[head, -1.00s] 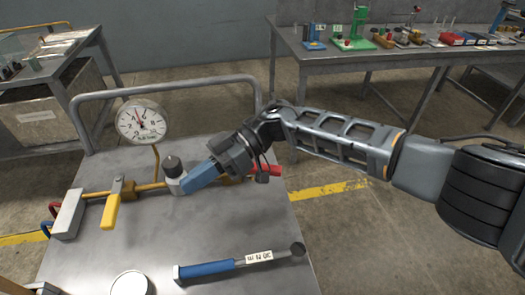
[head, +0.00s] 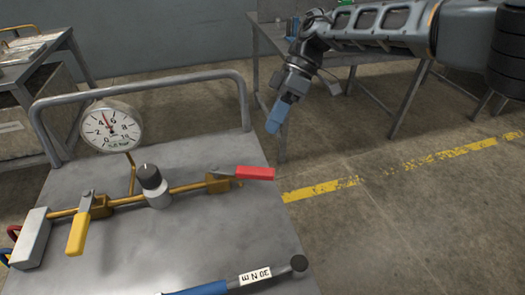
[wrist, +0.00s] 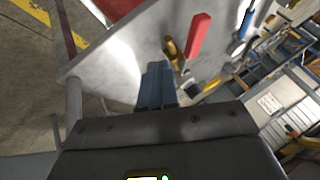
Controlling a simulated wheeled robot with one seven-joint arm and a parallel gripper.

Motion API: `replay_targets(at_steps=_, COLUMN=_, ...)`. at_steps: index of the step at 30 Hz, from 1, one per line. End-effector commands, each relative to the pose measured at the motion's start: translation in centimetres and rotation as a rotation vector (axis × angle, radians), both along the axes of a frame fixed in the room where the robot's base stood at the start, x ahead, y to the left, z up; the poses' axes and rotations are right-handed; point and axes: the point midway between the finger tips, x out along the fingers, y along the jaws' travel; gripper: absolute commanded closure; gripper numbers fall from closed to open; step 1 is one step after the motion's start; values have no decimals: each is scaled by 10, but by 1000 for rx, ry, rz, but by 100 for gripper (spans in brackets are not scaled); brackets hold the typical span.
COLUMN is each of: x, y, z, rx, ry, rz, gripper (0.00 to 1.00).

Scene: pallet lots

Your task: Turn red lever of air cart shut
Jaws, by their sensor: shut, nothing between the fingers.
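The air cart (head: 215,235) has a grey top with a brass pipe along it. The red lever (head: 255,173) sits on the brass valve at the pipe's right end. It points right, roughly in line with the pipe, and reaches past the cart's right edge in the picture. In the wrist view the red lever (wrist: 199,36) is right of my fingers, apart from them. My gripper (head: 273,123) is shut and empty, pointing down beyond the red lever. It also shows in the wrist view (wrist: 156,82).
A yellow lever (head: 78,230) stands crosswise on the pipe, left of a black-capped regulator (head: 154,186). A round gauge (head: 111,126) and a grey rail (head: 150,87) rise at the back. A blue-handled torque wrench (head: 205,288) lies in front. Floor is free at right.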

Motion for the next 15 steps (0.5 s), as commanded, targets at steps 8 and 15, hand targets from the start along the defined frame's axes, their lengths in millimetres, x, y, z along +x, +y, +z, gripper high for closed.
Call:
replay_targets(at_steps=8, x=-25, y=25, z=-45, rx=1, ry=3, rz=2, gripper=100)
replay_targets(at_steps=15, x=-48, y=26, z=-40, rx=1, ry=0, rz=3, gripper=100)
